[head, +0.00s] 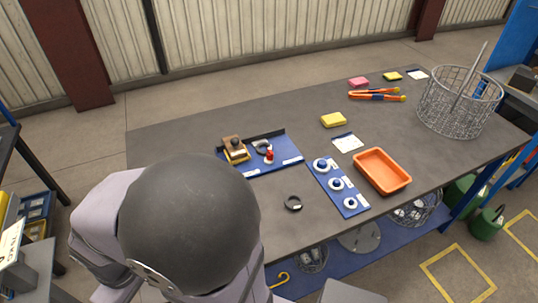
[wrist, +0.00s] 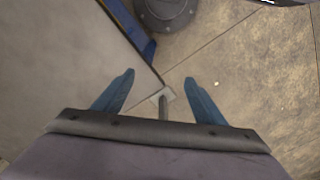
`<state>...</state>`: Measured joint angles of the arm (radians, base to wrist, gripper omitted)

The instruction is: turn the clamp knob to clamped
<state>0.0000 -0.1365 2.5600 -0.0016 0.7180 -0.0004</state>
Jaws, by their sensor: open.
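A blue fixture plate (head: 275,168) with a dark raised back edge lies on the grey workbench in the head view. On it stand a brown and yellow block-like part (head: 235,150) and a small red knob-like part (head: 269,155) beside a dark ring. The red part may be the clamp knob; it is too small to read its setting. My gripper (wrist: 158,77) shows in the wrist view with two blue fingers apart and nothing between them. It points down at the floor beside a table edge, away from the fixture. My arm hides the gripper in the head view.
The bench's back left is clear.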

